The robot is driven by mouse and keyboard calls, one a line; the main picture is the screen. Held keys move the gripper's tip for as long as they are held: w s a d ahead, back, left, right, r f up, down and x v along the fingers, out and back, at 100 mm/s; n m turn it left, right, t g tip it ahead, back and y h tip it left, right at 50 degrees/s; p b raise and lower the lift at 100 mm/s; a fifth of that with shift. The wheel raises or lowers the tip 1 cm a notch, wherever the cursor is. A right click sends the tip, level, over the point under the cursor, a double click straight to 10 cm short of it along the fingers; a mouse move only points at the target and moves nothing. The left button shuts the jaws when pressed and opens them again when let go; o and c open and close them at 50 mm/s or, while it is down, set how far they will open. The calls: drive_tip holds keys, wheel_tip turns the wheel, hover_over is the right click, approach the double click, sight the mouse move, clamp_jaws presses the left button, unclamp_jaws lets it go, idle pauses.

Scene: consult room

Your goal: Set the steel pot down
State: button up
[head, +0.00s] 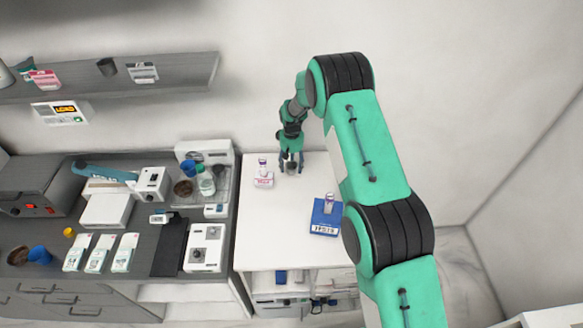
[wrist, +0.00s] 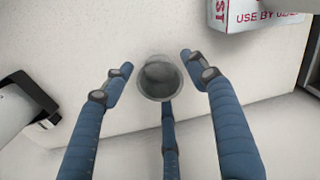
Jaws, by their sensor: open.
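The steel pot (wrist: 160,80) is a small grey round vessel, seen from above in the wrist view, with its open mouth facing the camera. In the head view the pot (head: 291,168) is a small dark shape on the white table (head: 278,225), near its back edge. My gripper (head: 291,160) is above and around the pot. In the wrist view my gripper (wrist: 160,82) has its blue fingers spread, with gaps on the left and right of the pot. A third finger lies below the pot in the picture; I cannot tell whether it touches.
A white and pink box (head: 263,181) with a small bottle on it stands just left of the pot. A blue box (head: 326,217) with a bottle on it sits nearer the front right. The table's middle is clear. A dark counter (head: 155,270) crowded with devices adjoins on the left.

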wheel_tip(320, 180, up, 11)
drive_tip(key=b, duration=0.1)
drive_tip(key=shift+f, duration=0.2)
drive_tip(key=shift+r, duration=0.1)
idle(0.9)
drive_tip(key=s+d+r+m+t, duration=0.1)
drive_tip(key=s+d+r, duration=0.2)
drive_tip(key=s+r, duration=0.6)
drive_tip(key=s+d+r+t, duration=0.1)
drive_tip(key=s+d+r, duration=0.35)
drive_tip(key=r, duration=0.85)
drive_tip(key=s+d+r+m+t, duration=0.1)
drive_tip(key=s+d+r, duration=0.2)
drive_tip(key=s+r, duration=0.6)
drive_tip(key=s+d+r+m+t, duration=0.1)
drive_tip(key=s+d+r, duration=0.1)
drive_tip(key=s+r, duration=0.4)
drive_tip(key=s+d+r+m, duration=0.15)
drive_tip(key=s+r, duration=0.25)
drive_tip(key=s, duration=0.5)
drive_tip(key=s+d+f+t, duration=0.1)
drive_tip(key=s+d+f, duration=0.1)
drive_tip(key=s, duration=1.4)
drive_tip(key=shift+d+t, duration=0.3)
drive_tip(key=shift+d, duration=0.2)
